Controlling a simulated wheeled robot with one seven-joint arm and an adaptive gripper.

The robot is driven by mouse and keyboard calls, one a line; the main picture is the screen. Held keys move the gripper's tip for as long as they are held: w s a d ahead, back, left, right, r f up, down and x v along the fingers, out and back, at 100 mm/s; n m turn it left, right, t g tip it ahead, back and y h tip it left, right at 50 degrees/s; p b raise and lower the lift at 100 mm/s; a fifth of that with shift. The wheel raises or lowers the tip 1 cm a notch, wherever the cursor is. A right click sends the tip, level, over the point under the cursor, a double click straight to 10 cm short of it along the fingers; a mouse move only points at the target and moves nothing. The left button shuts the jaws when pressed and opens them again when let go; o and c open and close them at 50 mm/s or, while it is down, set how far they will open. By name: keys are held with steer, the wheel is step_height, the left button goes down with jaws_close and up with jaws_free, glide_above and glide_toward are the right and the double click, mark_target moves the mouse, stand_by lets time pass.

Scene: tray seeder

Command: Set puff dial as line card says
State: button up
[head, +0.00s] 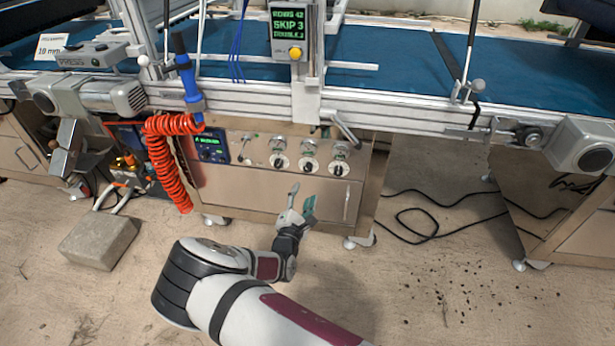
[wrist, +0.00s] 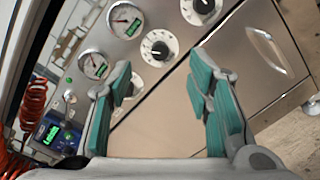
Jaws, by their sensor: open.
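The steel control panel (head: 250,172) carries a row of three round dials with white scale rings and black knobs: left (head: 278,161), middle (head: 308,165) and right (head: 339,169). Their labels are too small to read, so I cannot tell which is the puff dial. In the wrist view one dial (wrist: 158,48) lies beyond and between my fingers, and another (wrist: 204,9) is at the top edge. My gripper (head: 302,199) is open and empty, below the dials and apart from them; its teal pads (wrist: 163,82) show. A white card (head: 52,46) at upper left reads "10 mm".
Gauges (wrist: 125,20) sit above the dials. A green-lit display (head: 288,22) reads "ROWS 42, SKIP 3"; its last line is unclear. A coiled red hose (head: 172,165) hangs left of the panel. A metal rail (head: 400,110) runs above it. Black cables (head: 430,215) lie on the right floor.

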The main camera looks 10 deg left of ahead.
mark_target(308, 170)
steer(key=shift+n+y, duration=0.4)
steer(key=shift+y, duration=0.1)
steer(key=w+b, duration=0.1)
steer(key=w, duration=0.3)
steer(key=w+f+b, duration=0.1)
steer(key=w+b, duration=0.1)
steer(key=w, duration=0.2)
steer(key=w+b, duration=0.2)
steer(key=w, duration=0.2)
steer(key=shift+w+a+f, duration=0.15)
steer(key=shift+a+f, duration=0.2)
steer(key=shift+w+r, duration=0.1)
steer(key=shift+w, duration=0.45)
jaws_close()
